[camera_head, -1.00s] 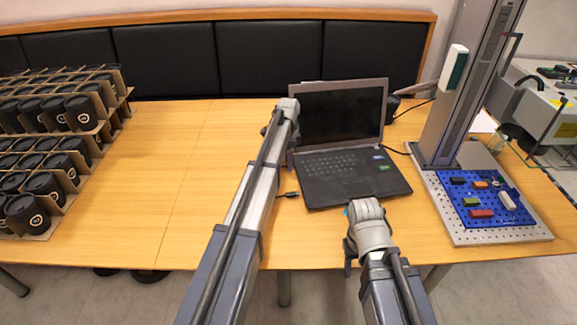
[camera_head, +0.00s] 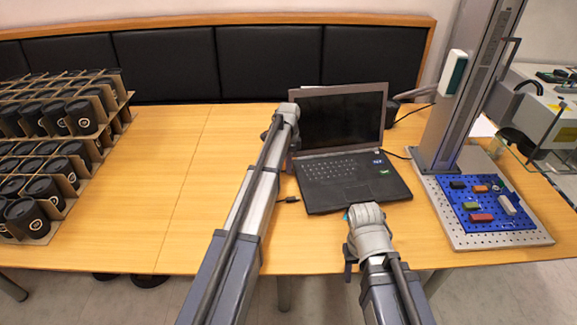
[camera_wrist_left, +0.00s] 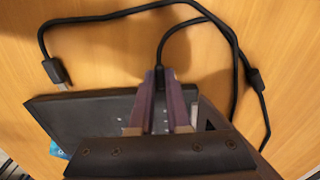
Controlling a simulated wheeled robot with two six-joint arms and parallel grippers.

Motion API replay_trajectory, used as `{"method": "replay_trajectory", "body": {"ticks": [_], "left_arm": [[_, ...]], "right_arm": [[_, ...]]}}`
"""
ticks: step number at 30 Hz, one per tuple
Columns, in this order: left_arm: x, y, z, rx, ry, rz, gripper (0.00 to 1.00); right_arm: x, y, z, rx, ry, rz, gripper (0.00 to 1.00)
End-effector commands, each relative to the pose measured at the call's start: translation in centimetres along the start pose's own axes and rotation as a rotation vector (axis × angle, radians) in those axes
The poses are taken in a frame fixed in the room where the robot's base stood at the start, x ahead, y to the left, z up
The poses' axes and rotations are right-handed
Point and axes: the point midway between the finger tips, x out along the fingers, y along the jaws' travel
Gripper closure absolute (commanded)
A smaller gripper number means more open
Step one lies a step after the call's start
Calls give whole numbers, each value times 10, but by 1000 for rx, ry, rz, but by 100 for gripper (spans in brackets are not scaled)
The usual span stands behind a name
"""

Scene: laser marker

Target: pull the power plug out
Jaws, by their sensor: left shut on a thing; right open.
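The open black laptop (camera_head: 348,178) stands on the table, its dark screen facing me. In the left wrist view, a black plug (camera_wrist_left: 160,75) on a cable sits between the fingertips of my left gripper (camera_wrist_left: 162,88), which is shut on it. The gripper is over the laptop (camera_wrist_left: 85,118). Whether the plug sits in a socket is hidden. In the head view my left arm covers that gripper and the laptop's left side. My right gripper (camera_head: 348,262) is open by the table's front edge, mostly hidden behind its wrist.
A loose cable end with a metal connector (camera_wrist_left: 57,72) lies on the wood; cables loop beyond the plug. A laser marker column (camera_head: 465,85) and blue pegboard (camera_head: 478,218) stand right. Racks of black cups (camera_head: 30,222) stand left.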

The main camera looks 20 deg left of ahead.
Motion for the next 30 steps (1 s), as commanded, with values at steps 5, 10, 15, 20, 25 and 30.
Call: {"method": "replay_trajectory", "body": {"ticks": [5,10,15,20,25,30], "left_arm": [[0,0,0,0,0,0,100],[0,0,0,0,0,0,100],[0,0,0,0,0,0,100],[0,0,0,0,0,0,100],[0,0,0,0,0,0,100],[0,1,14,-1,0,0,100]], "right_arm": [[0,0,0,0,0,0,49],[0,0,0,0,0,0,49],[0,0,0,0,0,0,49],[0,0,0,0,0,0,49],[0,0,0,0,0,0,49],[0,0,0,0,0,0,49]]}}
